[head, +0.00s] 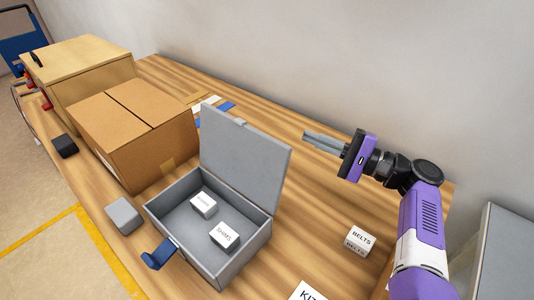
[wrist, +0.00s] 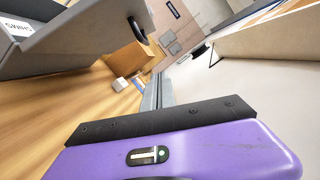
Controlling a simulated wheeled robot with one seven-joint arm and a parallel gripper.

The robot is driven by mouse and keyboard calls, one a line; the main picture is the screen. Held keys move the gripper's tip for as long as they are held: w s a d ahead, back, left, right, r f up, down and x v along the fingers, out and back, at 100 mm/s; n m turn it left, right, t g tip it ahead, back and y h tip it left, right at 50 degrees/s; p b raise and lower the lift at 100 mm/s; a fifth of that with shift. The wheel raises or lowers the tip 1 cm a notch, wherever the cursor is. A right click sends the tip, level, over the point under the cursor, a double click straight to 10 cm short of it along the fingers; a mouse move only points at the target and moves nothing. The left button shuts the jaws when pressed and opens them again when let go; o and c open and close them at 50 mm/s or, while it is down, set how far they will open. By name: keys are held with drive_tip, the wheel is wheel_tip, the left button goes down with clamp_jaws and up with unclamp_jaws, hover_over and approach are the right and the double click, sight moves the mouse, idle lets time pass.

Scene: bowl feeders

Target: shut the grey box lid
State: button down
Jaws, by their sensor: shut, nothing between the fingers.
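The grey box (head: 226,268) stands on the wooden bench with its lid (head: 243,150) raised open, tilted up along its back edge. Inside lie two small white boxes, one labelled SHIMS (head: 225,236) and another (head: 203,205) whose label is too small to read. A blue latch (head: 158,254) is at the front. My gripper (head: 308,137) is shut and empty, to the right of the lid and apart from it, near the wall. In the wrist view, my gripper's fingers (wrist: 158,92) point away, with part of the grey box (wrist: 75,40) at upper left.
A cardboard box (head: 140,130) and a wooden cabinet (head: 85,70) stand to the left. A small BELTS box (head: 360,241) and a KIT card (head: 308,292) lie at the right front. A grey block (head: 124,215) sits left of the grey box. The wall runs behind the bench.

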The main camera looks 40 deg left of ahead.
drive_tip(key=s+a+p, duration=0.2)
drive_tip(key=s+a, duration=0.3)
drive_tip(key=a, duration=0.5)
idle(0.8)
drive_tip(key=shift+a, duration=0.1)
